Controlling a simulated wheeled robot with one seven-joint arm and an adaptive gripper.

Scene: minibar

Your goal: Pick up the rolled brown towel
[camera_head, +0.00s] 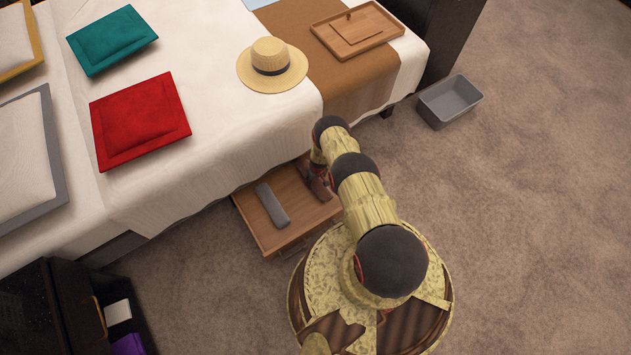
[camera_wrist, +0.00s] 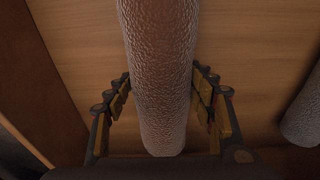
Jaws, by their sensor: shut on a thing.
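The rolled brown towel (camera_wrist: 160,65) runs down the middle of the wrist view, with a pebbled surface. My gripper (camera_wrist: 162,98) has its fingers on either side of this roll and is shut on it, near its lower end. Wooden boards lie behind the roll. In the head view my arm reaches to the right part of an open wooden drawer (camera_head: 253,233) at the bed's side and mostly hides my gripper and the brown towel. Whether the towel is clear of the drawer floor I cannot tell.
A grey rolled towel (camera_head: 272,205) lies in the left of the drawer; a roll (camera_wrist: 303,115) also shows at the wrist view's right edge. The bed (camera_head: 225,130) overhangs the drawer's back. A grey bin (camera_head: 449,101) stands on open carpet at right.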

